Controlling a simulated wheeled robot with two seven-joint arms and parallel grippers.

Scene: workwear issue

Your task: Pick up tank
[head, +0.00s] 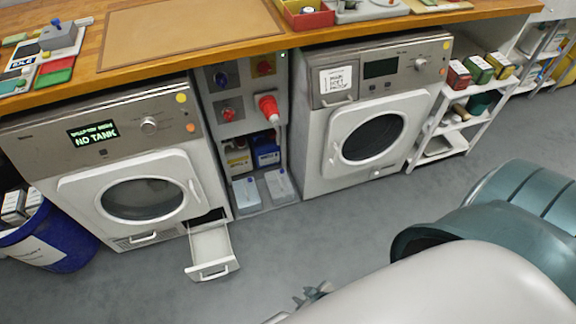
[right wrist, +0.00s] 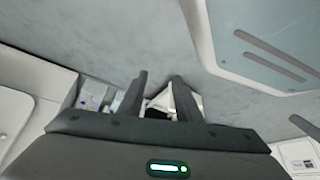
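Two pale, box-like containers that look like water tanks stand low in the gap between the two machines: a left one (head: 246,194) and a right one (head: 280,187). I cannot tell which one the task means. The left machine (head: 120,165) shows "NO TANK" on its display (head: 93,133). A white drawer (head: 212,252) at its lower right is pulled out. My right gripper (head: 312,293) is partly visible over the floor, in front of and apart from these containers. In the right wrist view its fingers (right wrist: 159,88) are apart, with nothing seen held. My left gripper is not in view.
A red plug (head: 268,107) and socket panel are above the containers. The right machine (head: 372,120) carries a paper note. A blue bin (head: 50,238) is at the left, a white shelf rack (head: 455,130) at the right. The grey floor (head: 330,225) in front is clear.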

